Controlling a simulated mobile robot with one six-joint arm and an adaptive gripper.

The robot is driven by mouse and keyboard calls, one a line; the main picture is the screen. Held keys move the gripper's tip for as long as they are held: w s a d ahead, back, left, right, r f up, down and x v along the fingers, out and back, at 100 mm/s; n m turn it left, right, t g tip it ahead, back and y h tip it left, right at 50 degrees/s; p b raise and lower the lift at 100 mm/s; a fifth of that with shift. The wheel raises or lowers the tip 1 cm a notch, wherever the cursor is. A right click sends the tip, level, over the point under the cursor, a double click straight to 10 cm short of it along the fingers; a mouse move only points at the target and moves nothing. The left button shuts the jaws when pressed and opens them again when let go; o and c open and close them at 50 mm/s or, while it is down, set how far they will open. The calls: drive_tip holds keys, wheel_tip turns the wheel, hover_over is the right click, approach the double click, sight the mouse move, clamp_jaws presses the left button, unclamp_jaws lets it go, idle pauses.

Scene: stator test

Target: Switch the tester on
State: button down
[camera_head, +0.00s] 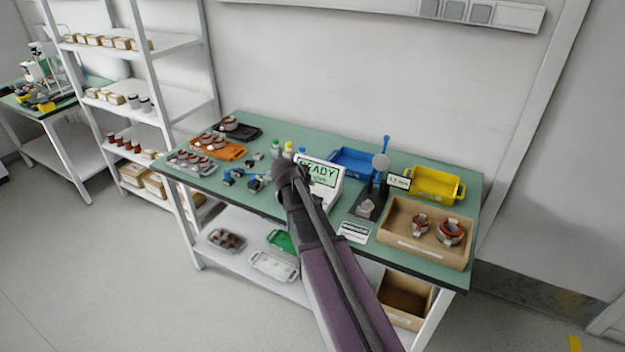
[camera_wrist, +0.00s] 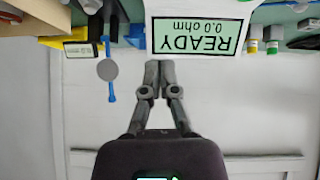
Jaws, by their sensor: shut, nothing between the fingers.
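The tester (camera_head: 323,178) is a white box with a green screen on the green-topped bench. Its screen reads READY in the head view, and READY, 0.0 ohm in the wrist view (camera_wrist: 197,36), where the picture is upside down. My gripper (camera_wrist: 159,72) is shut and empty, its fingertips just beside the screen's edge in the wrist view. I cannot tell whether they touch the tester. In the head view my arm covers the tester's left part and hides the fingers. I cannot make out a power switch in either view.
Right of the tester stand a black fixture with a blue lever (camera_head: 384,160), a blue tray (camera_head: 352,158), a yellow bin (camera_head: 436,183) and a cardboard box (camera_head: 428,249) with two stators. Left are an orange tray (camera_head: 230,153), a grey tray (camera_head: 180,166) and small bottles (camera_head: 289,148).

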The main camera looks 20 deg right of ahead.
drive_tip(key=shift+s+a+r, duration=0.3)
drive_tip(key=shift+s+r, duration=0.05)
drive_tip(key=shift+r, duration=0.1)
idle(0.4)
drive_tip(key=s+a+f+n+g+y, duration=0.2)
drive_tip(key=s+a, duration=0.4)
drive_tip(key=s, duration=0.5)
drive_tip(key=s+a+f+n+g+y, duration=0.3)
drive_tip(key=s+a+n+y, duration=0.2)
drive_tip(key=s, duration=0.6)
drive_tip(key=a+n, duration=0.2)
drive_tip(key=shift+a+f+n, duration=0.15)
drive_tip(key=shift+f+n, duration=0.1)
drive_tip(key=shift+n, duration=0.05)
